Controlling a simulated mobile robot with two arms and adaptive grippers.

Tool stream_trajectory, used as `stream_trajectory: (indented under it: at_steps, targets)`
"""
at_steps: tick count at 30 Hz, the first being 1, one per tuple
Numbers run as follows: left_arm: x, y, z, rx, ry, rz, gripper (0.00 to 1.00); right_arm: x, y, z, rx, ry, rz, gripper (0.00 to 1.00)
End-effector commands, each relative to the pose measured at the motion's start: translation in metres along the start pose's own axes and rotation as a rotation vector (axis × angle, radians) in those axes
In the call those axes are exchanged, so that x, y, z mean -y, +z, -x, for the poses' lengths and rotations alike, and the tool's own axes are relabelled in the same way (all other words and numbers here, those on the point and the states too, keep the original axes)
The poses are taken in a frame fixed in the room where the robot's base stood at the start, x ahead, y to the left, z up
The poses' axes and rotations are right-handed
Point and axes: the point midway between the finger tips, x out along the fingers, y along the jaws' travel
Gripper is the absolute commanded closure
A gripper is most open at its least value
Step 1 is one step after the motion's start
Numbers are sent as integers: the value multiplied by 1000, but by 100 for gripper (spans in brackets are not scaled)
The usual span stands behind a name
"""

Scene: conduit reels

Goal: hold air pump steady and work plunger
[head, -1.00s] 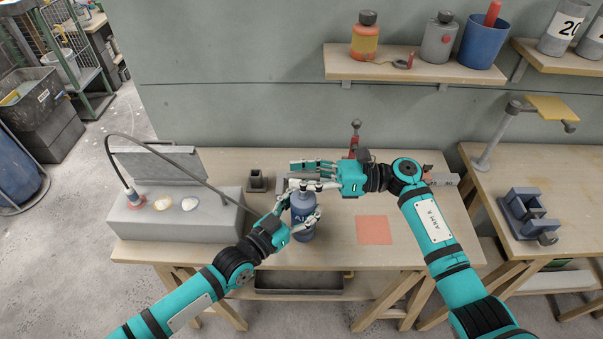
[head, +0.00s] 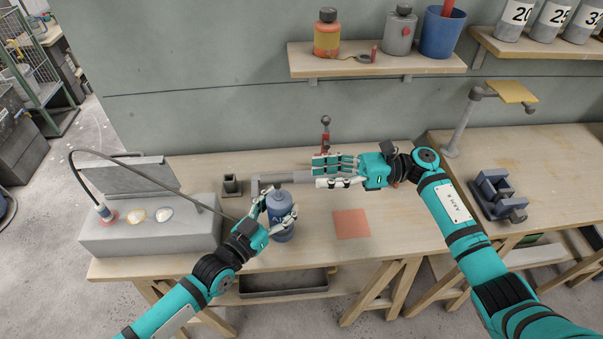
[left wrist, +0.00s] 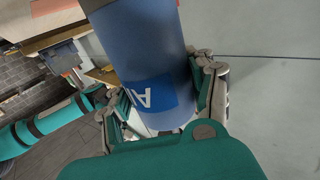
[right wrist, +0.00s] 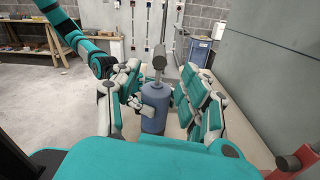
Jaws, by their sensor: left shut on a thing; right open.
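The blue air pump (head: 281,218) stands upright on the wooden bench, its label partly covered. My left gripper (head: 276,212) is shut around its body from the left. The pump body fills much of the left wrist view (left wrist: 150,65). A grey bar handle (head: 285,179) runs left to right above the pump; the right wrist view shows it almost end-on (right wrist: 160,55). My right gripper (head: 318,172) is open, to the right of the pump with its fingers pointing at the handle. I see nothing between its fingers; the handle's right end is close to the fingertips.
An orange-red square (head: 351,223) lies right of the pump. A grey box (head: 150,237) with a hose stands at left, a small dark holder (head: 232,186) behind. A red upright tool (head: 326,135) stands behind my right gripper. A shelf (head: 380,64) hangs above.

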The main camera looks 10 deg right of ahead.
Motion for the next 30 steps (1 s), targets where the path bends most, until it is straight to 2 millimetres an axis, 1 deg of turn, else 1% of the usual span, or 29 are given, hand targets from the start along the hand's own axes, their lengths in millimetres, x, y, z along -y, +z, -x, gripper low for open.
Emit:
stream_trajectory:
  at_steps: [1, 5, 16, 19, 24, 28, 30]
  targets:
    - [0, 0, 0, -1, 0, 0, 92, 0, 0, 6, -1, -2, -1, 56]
    - [0, 0, 0, -1, 0, 1, 92, 0, 0, 14, 1, -1, 0, 56]
    - [0, 0, 0, -1, 1, 1, 92, 0, 0, 14, 1, 0, 19, 56]
    - [0, 0, 0, -1, 1, 1, 92, 0, -1, 14, 2, -1, 108, 56]
    - [0, 0, 0, -1, 1, 1, 92, 0, -3, 14, 2, -1, 309, 56]
    - [0, 0, 0, -1, 1, 1, 92, 0, -4, 10, 3, -1, 389, 56]
    - [0, 0, 0, -1, 1, 1, 92, 0, -4, 3, 3, 0, 399, 56]
